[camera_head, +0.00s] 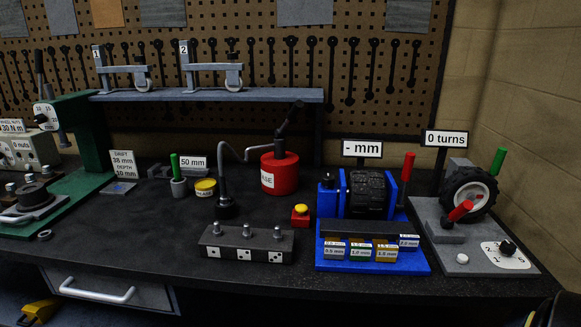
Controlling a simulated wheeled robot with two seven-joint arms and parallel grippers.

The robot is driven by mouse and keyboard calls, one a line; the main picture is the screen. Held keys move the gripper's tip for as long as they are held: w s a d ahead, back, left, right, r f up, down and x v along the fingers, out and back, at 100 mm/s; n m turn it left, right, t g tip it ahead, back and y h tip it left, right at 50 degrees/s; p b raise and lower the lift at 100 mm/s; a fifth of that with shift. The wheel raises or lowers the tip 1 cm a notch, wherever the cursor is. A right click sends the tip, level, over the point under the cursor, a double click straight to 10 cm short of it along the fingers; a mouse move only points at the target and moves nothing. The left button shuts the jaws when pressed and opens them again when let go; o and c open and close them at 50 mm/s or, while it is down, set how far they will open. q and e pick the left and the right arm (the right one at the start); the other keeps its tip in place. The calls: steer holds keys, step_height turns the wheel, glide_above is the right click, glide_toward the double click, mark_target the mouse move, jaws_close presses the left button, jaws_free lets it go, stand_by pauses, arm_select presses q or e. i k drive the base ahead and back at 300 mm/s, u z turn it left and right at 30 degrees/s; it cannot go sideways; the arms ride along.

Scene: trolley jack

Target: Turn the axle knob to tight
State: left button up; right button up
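At the right end of the bench a grey base plate (432,213) carries a black-tyred wheel (468,192) with a pale rim. A small black knob (507,247) stands on a white marked card (490,256) on this plate. It may be the axle knob; its pointer direction and the small marks are too small to read. A red-handled lever (459,211) tilts in front of the wheel, and a green handle (498,161) rises behind it. The sign (446,139) above reads "0 turns". Neither gripper can be made out.
Left of the plate stands a blue fixture (325,265) with labelled blocks and a red handle (407,166). A white button (462,258) sits near the plate's front. A red can (280,174) and a studded block (212,235) stand mid-bench. A dark unclear shape fills the lower right corner.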

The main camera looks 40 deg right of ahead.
mark_target(328, 180)
steer(key=z, duration=0.4)
steer(key=i, duration=0.8)
steer(key=z, duration=0.6)
